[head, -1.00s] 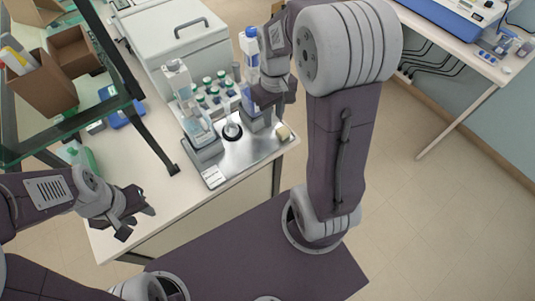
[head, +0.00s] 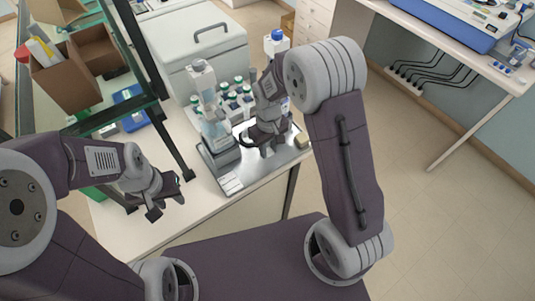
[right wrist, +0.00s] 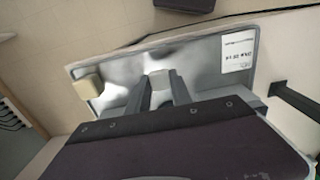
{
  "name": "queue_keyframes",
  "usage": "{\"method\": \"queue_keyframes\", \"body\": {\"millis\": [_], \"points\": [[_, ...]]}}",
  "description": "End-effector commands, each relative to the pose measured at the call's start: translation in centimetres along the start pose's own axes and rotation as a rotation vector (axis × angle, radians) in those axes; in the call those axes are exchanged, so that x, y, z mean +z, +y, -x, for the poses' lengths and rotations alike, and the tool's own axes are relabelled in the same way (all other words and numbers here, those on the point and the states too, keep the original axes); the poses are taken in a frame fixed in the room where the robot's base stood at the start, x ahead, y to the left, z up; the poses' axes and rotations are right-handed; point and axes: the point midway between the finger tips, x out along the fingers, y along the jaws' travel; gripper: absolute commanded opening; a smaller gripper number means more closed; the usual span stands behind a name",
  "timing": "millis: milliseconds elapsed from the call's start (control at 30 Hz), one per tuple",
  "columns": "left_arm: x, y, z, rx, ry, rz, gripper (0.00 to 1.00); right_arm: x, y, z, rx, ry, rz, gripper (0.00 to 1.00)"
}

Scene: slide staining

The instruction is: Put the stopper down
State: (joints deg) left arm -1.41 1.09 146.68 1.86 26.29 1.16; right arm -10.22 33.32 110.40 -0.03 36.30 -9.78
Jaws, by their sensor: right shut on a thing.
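My right gripper (head: 266,150) is low over the metal tray (head: 263,168), at its front part. In the right wrist view its fingers (right wrist: 158,92) are shut on a small pale grey piece, the stopper (right wrist: 160,82), with the shiny tray surface (right wrist: 205,62) behind it. Whether the stopper touches the tray I cannot tell. In the head view the gripper hides the stopper. My left gripper (head: 170,195) is open and empty near the table's front edge, left of the tray.
A tan block (head: 301,141) and a white label card (head: 230,185) lie on the tray. Several green-capped bottles (head: 236,95), a tall clear bottle (head: 202,80) and a blue-capped bottle (head: 277,42) stand behind. A white box (head: 205,50) is at the back.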

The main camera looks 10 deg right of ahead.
Motion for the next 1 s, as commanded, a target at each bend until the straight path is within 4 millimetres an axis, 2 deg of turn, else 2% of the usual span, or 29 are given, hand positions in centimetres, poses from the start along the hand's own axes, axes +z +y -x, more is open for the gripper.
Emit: {"method": "queue_keyframes", "body": {"millis": [167, 400, 767, 800, 867, 1000], "points": [[0.0, 0.0, 0.1, 0.000, 0.000, 0.000, 0.36, -0.4, -0.3, -0.5, 0.000, 0.000, -0.002, 0.00], [-0.1, 0.0, 0.5, 0.000, 0.000, 0.000, 0.36, -0.3, -0.2, -4.1, 0.000, -0.002, -0.001, 0.00], [0.0, 0.0, 0.2, 0.000, 0.000, 0.000, 0.36, -0.3, -0.2, -4.7, 0.000, 0.001, -0.001, 0.00], [0.0, 0.0, 0.2, 0.000, 0.000, 0.000, 0.36, -0.3, -0.2, -4.7, 0.000, 0.001, -0.001, 0.29], [0.0, 0.0, 0.3, 0.000, 0.000, 0.000, 0.36, -0.3, -0.2, -4.6, 0.000, 0.001, -0.001, 0.45], [0.0, 0.0, 0.3, 0.000, 0.000, 0.000, 0.36, -0.3, -0.2, -4.6, 0.000, 0.001, -0.001, 0.48]]}}
